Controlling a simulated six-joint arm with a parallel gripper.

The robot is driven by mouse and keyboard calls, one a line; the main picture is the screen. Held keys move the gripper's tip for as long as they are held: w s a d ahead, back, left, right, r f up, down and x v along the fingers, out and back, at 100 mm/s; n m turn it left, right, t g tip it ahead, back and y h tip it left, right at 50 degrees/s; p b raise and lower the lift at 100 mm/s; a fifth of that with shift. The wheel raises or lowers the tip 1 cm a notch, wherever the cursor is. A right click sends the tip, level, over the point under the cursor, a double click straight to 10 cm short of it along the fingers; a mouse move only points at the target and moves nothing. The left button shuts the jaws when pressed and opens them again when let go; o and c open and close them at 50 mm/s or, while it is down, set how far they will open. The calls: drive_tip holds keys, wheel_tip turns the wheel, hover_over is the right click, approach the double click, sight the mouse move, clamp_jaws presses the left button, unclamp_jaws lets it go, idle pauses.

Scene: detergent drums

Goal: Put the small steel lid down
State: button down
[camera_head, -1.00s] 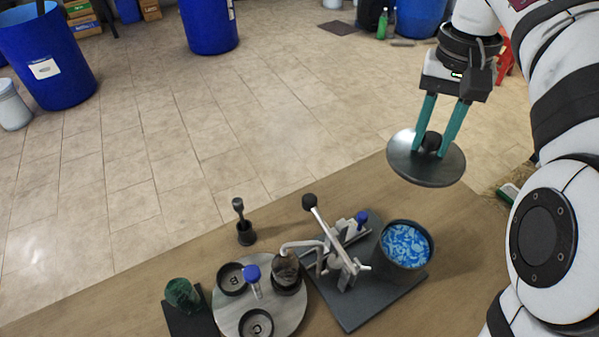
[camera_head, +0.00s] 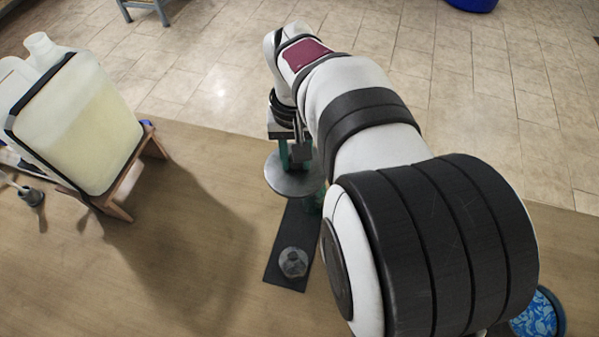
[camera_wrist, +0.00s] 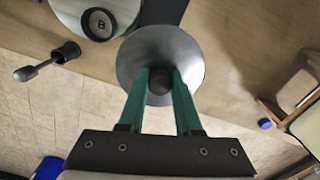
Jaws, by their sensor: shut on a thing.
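The small steel lid (camera_head: 290,186) is a flat grey disc with a dark round knob (camera_wrist: 160,81). My gripper (camera_wrist: 160,74) is shut on the knob, with one green finger on each side, and the lid hangs below the fingertips. In the head view, my gripper (camera_head: 290,158) and the lid sit near the table's far edge, partly hidden by my arm. The lid overlaps the far end of a dark narrow mat (camera_head: 284,272) in that view. I cannot tell how high the lid is above the table (camera_head: 210,270).
A grey faceted piece (camera_head: 293,262) stands on the mat. A canister (camera_head: 85,120) on a wooden stand is at the left; bare table lies between. A blue-filled drum (camera_head: 538,318) shows at lower right. The wrist view shows a round plate (camera_wrist: 66,12) with a B-marked cup and a black-headed tool (camera_wrist: 66,52).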

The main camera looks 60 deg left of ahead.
drive_tip(key=s+f+n, duration=0.3)
drive_tip(key=s+f, duration=0.1)
drive_tip(key=s, duration=0.7)
drive_tip(key=s+f+n, duration=0.2)
drive_tip(key=s+f, duration=0.2)
drive_tip(key=s, duration=0.7)
drive_tip(key=shift+n, duration=0.3)
drive_tip(key=f, duration=0.3)
drive_tip(key=s+f, duration=0.1)
drive_tip(key=f, duration=0.1)
drive_tip(key=d+f, duration=0.1)
drive_tip(key=f, duration=0.2)
drive_tip(key=shift+s+f, duration=0.25)
drive_tip(key=shift+f, duration=0.05)
drive_tip(key=c, duration=0.6)
unclamp_jaws()
drive_tip(key=shift+f, duration=0.1)
drive_tip(key=shift+o, duration=0.5)
wheel_tip(320, 180, up, 12)
